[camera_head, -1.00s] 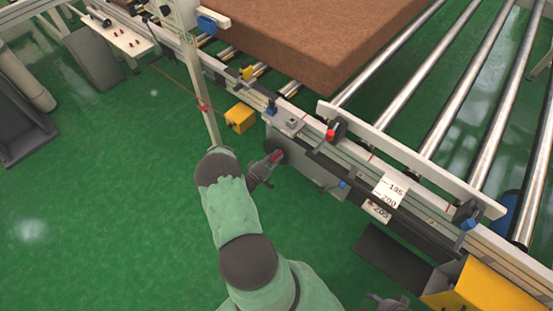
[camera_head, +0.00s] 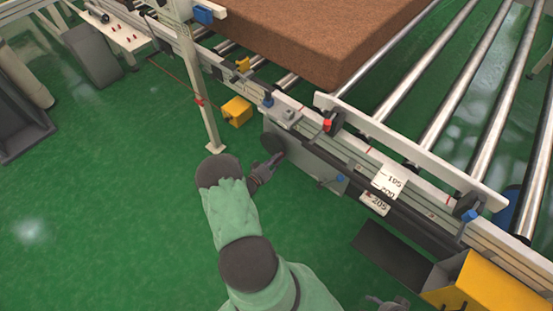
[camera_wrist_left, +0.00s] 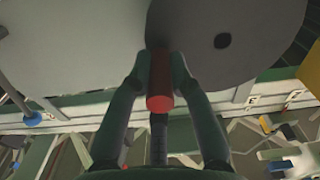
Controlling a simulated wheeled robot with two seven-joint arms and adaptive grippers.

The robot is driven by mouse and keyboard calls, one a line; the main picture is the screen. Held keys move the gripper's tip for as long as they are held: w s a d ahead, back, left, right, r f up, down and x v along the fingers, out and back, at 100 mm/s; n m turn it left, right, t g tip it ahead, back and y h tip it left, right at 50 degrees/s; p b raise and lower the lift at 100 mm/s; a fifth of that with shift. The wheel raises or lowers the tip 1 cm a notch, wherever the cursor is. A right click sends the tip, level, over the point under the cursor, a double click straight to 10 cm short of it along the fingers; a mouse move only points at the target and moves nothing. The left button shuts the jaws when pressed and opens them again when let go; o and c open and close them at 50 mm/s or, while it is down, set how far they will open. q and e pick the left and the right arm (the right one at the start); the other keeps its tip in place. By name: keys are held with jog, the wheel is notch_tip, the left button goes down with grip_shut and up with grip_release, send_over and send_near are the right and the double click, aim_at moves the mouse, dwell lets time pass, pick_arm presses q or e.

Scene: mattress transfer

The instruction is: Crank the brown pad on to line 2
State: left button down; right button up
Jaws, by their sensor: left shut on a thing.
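The brown pad (camera_head: 320,40) is a thick slab lying on the conveyor at the top, its near corner just behind a white rail. The crank is a dark round disc (camera_head: 271,141) on a grey housing at the conveyor's near side. My left gripper (camera_head: 268,168) is at this crank. In the left wrist view its fingers are shut around the red-tipped crank handle (camera_wrist_left: 160,102), in front of the grey disc (camera_wrist_left: 225,38). A small part of my right gripper (camera_head: 388,303) shows at the bottom edge; its fingers are not clear.
Bare metal rollers (camera_head: 442,82) stretch to the right of the pad. A white post (camera_head: 207,125) stands left of the crank, beside a yellow box (camera_head: 236,110). Number labels (camera_head: 388,182) sit on the rail. A yellow-sided box (camera_head: 485,290) is at lower right. Green floor at left is open.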

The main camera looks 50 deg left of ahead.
pick_arm(q)
jog(key=shift+f+m, duration=0.25)
jog(key=shift+m, duration=0.15)
jog(key=c, duration=1.1)
grip_release()
jog(key=shift+s, duration=0.1)
jog(key=v, duration=1.1)
jog(key=shift+s+d, duration=0.25)
jog(key=shift+s, duration=0.1)
